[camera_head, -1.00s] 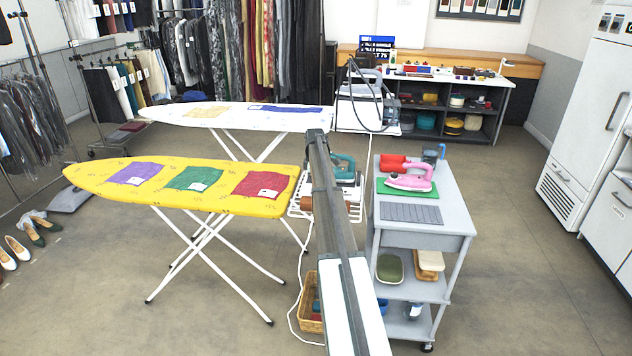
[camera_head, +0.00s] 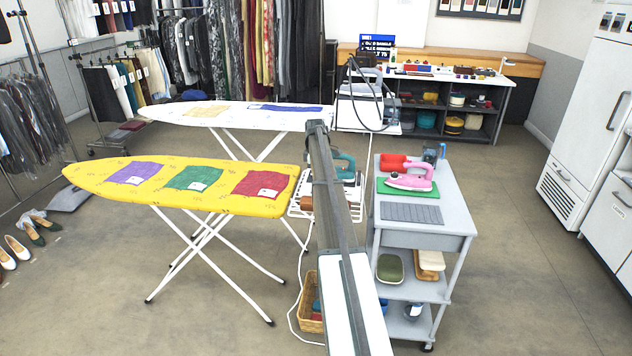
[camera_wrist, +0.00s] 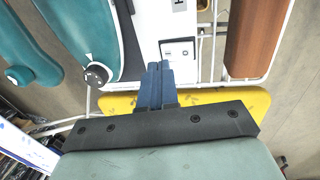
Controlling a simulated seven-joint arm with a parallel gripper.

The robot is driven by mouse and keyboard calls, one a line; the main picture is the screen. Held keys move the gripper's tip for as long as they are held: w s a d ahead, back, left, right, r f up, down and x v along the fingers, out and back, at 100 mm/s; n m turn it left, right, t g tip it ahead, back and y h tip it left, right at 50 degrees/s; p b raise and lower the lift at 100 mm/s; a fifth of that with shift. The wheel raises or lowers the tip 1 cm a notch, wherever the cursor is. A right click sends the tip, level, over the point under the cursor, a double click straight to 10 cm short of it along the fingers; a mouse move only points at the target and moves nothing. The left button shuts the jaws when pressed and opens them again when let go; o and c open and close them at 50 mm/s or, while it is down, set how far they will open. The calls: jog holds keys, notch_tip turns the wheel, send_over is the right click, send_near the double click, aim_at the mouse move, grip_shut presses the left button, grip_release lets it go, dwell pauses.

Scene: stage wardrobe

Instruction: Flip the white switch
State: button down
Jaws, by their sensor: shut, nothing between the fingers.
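In the wrist view, a white panel (camera_wrist: 147,28) carries a small white switch (camera_wrist: 178,50) with dark marks, near its lower edge. My gripper (camera_wrist: 160,68) has its blue fingers together with nothing between them. The fingertips are just left of and below the switch in the picture; I cannot tell whether they touch the panel. A teal iron (camera_wrist: 85,25) with a round dark dial (camera_wrist: 96,74) is left of the panel. In the head view, the teal iron (camera_head: 345,166) shows beside my arm, which hides the switch and my gripper.
A brown block (camera_wrist: 258,38) lies in the white wire rack right of the panel. The yellow ironing board (camera_head: 130,190) is left of my arm. A grey cart (camera_head: 450,215) with a pink iron (camera_head: 410,178) stands to the right. Open floor lies further right.

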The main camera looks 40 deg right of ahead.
notch_tip(320, 180, up, 10)
jog(key=w+d, duration=0.1)
jog(key=shift+w+r, duration=0.15)
